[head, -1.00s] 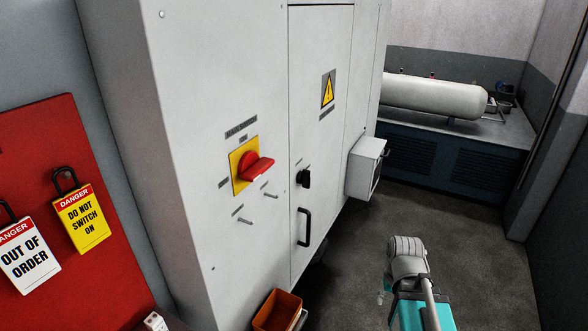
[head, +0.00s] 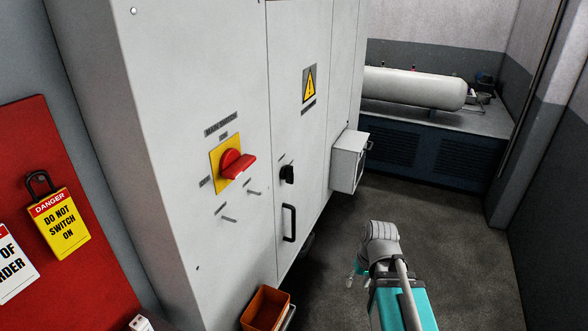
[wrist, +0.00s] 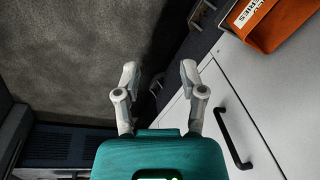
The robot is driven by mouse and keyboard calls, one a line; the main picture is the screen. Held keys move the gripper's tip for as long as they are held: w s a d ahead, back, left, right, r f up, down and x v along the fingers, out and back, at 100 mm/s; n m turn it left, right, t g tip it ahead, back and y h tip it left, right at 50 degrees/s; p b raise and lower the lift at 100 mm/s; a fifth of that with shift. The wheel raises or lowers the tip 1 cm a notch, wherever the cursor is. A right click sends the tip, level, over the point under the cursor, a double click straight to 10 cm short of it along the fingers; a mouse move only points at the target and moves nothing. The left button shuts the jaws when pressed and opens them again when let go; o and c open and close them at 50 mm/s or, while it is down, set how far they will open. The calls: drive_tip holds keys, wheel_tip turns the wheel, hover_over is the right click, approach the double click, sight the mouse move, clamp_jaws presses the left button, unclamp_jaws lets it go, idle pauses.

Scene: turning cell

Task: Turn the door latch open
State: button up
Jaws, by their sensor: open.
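The door latch (head: 287,174) is a small black knob on the grey cabinet door (head: 300,130), above the black door handle (head: 289,223). It is small in the head view, and its exact turn is hard to read. In the wrist view the door handle (wrist: 233,138) shows at the right, and the latch is not seen. My gripper (wrist: 158,80) is open and empty, its two fingers apart over the floor and cabinet edge. In the head view my arm stands to the right of the door, and the fingers are mostly hidden behind it.
A red rotary switch (head: 236,165) on a yellow plate and several short pegs are left of the door. A grey box (head: 349,161) juts out to the right. An orange bin (head: 266,308) sits low at the cabinet. The floor (head: 450,220) to the right is clear.

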drive_tip(key=w+a+r+n+t+y, duration=0.1)
drive_tip(key=w+a+r+n+y, duration=0.3)
drive_tip(key=w+a+y, duration=0.15)
drive_tip(key=n+t+y+p, duration=0.2)
drive_tip(key=n+t+y, duration=0.3)
drive_tip(key=n+y, duration=0.4)
approach(293, 169)
drive_tip(key=s+d+f, duration=0.1)
drive_tip(key=d+f, duration=0.1)
drive_tip(key=shift+w+d+r+m+y, duration=0.2)
drive_tip(key=shift+d+r+m+y, duration=0.2)
drive_tip(key=shift+r, duration=0.2)
drive_tip(key=shift+a, duration=0.15)
drive_tip(key=x, duration=1.3)
drive_tip(key=shift+w+a, duration=0.1)
drive_tip(key=shift+a, duration=0.2)
clamp_jaws()
